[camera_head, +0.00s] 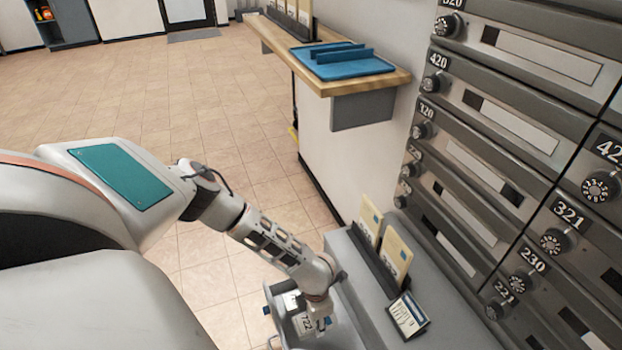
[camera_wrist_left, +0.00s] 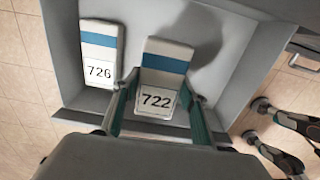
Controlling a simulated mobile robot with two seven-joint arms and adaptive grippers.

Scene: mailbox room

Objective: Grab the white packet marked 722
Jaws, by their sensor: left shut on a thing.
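The white packet marked 722 (camera_wrist_left: 165,62) has a blue band and stands in the middle of the left wrist view, inside a grey bin (camera_wrist_left: 228,95). My left gripper (camera_wrist_left: 155,100) has one finger on each side of the packet and is shut on it. In the head view my left gripper (camera_head: 318,318) reaches down into the bin (camera_head: 350,335), and the packet's 722 label (camera_head: 305,323) shows beside it.
A white packet marked 726 (camera_wrist_left: 99,50) lies in the bin to the left of 722. A grey ledge (camera_head: 375,310) with a card rack (camera_head: 377,262) and a small card stand (camera_head: 407,315) runs beside the bin. Mailboxes (camera_head: 490,130) fill the right wall.

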